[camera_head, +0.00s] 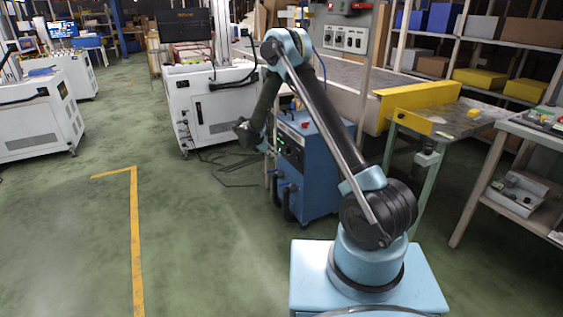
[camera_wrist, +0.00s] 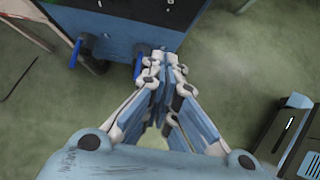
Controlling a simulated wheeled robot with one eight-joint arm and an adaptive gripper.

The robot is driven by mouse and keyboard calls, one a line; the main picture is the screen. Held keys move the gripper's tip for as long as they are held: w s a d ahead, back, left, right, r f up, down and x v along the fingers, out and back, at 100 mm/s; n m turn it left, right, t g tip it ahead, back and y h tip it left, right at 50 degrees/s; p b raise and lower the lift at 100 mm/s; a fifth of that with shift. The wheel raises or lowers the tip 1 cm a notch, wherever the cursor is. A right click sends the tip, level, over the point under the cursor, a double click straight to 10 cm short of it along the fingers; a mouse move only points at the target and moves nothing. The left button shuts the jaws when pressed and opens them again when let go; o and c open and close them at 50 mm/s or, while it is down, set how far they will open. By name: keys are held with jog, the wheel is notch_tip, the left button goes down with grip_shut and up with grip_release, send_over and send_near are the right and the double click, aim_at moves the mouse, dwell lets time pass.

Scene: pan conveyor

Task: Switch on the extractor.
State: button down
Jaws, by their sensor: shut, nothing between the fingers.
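The extractor is most likely the blue cabinet (camera_head: 318,185) on the floor behind my arm in the head view. Its dark front panel (camera_head: 290,153) carries small greenish marks; a separate switch cannot be made out. A small red part (camera_head: 305,125) sits on its top. Dark hoses hang at its front. My gripper (camera_head: 243,132) is held in the air to the left of the panel, apart from it. In the wrist view the fingers (camera_wrist: 167,66) are shut and empty, and the cabinet's lower front (camera_wrist: 120,22) with two hose fittings lies beyond them.
A white machine (camera_head: 210,110) stands behind the cabinet, with loose cables on the floor between. The conveyor (camera_head: 350,85) with a yellow guard (camera_head: 415,97) runs behind. A workbench (camera_head: 535,130) stands at right. Green floor at left is clear, with a yellow line (camera_head: 134,235).

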jog(key=shift+v, duration=1.1)
jog(key=shift+s+a+f, duration=0.1)
jog(key=s+d+r+m+g+y, duration=0.1)
jog(key=s+d+r+m, duration=0.4)
jog(key=d+r, duration=0.45)
jog(key=s+d+r+m+g+y, duration=0.1)
jog(key=s+d+r+m, duration=0.2)
jog(key=s+d+r, duration=0.55)
jog(key=s+d+r+m+y, duration=0.2)
jog(key=s+d+r+m, duration=0.45)
jog(key=s+d, duration=0.4)
jog(key=s+d+f+m+y, duration=0.1)
jog(key=s+f+m, duration=0.1)
jog(key=s, duration=0.6)
jog(key=s+d+f+m+y, duration=0.1)
jog(key=s+f+m, duration=0.2)
jog(key=s, duration=0.6)
jog(key=s+d+f+m+y, duration=0.1)
jog(key=s+m, duration=0.3)
jog(key=s, duration=0.4)
jog(key=shift+s+f, duration=0.25)
jog(key=shift+f, duration=0.55)
